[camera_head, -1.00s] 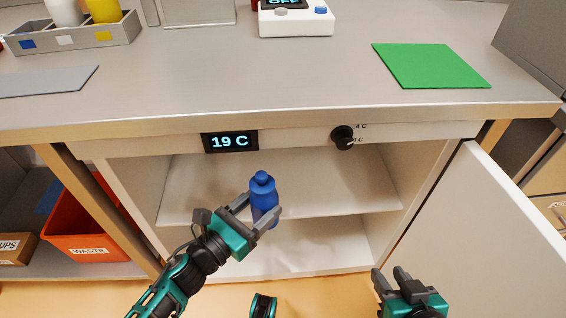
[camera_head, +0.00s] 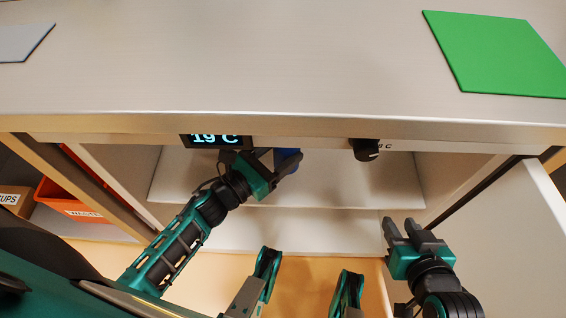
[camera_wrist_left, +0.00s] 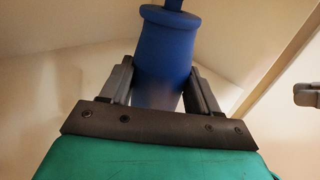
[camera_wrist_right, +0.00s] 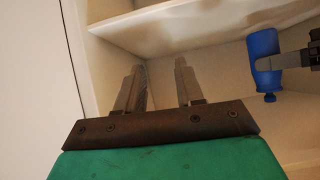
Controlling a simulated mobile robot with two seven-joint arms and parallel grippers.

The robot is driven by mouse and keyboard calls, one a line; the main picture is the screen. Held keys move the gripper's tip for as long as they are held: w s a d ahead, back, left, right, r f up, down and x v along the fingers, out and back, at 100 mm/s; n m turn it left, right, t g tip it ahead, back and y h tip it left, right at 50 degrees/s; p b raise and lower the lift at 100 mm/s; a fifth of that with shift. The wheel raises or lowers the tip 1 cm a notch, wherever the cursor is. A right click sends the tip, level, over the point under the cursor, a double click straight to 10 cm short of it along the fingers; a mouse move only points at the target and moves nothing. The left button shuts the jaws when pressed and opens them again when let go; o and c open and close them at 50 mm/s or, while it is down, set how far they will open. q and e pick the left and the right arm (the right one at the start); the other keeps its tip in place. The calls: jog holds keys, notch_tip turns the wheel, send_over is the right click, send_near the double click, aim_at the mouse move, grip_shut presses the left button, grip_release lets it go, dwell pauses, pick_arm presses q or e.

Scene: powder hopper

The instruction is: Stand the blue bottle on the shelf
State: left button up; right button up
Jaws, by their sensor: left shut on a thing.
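The blue bottle (camera_head: 289,157) is mostly hidden in the head view by my left gripper (camera_head: 283,168) and the cabinet's top edge. My left gripper is shut around its body, as the left wrist view shows, with the bottle (camera_wrist_left: 166,55) between the two fingers. The bottle is inside the open cabinet, above the white shelf (camera_head: 375,185). I cannot tell whether its base touches the shelf. The bottle (camera_wrist_right: 263,48) also shows in the right wrist view, cap toward the picture's bottom. My right gripper (camera_head: 401,226) is open and empty in front of the cabinet.
The cabinet door (camera_head: 535,225) stands open at the right. A dial (camera_head: 366,150) and a display reading 19 C (camera_head: 215,140) sit on the front strip under the counter edge. An orange waste bin (camera_head: 75,205) is at the left. A green mat (camera_head: 498,55) lies on the counter.

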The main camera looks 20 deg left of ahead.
pick_arm(q)
jog(key=shift+f, duration=0.9)
notch_tip(320, 180, down, 4)
jog(key=shift+w+r+b, duration=0.1)
jog(key=shift+r+b, duration=0.05)
jog(key=shift+b, duration=1)
pick_arm(e)
jog(key=shift+w+a+y, duration=0.3)
jog(key=shift+w+a, duration=0.15)
jog(key=shift+a, duration=0.05)
pick_arm(q)
jog(key=o, duration=1.2)
jog(key=shift+o, duration=0.2)
pick_arm(e)
jog(key=shift+s+f, duration=0.1)
jog(key=shift+f, duration=0.1)
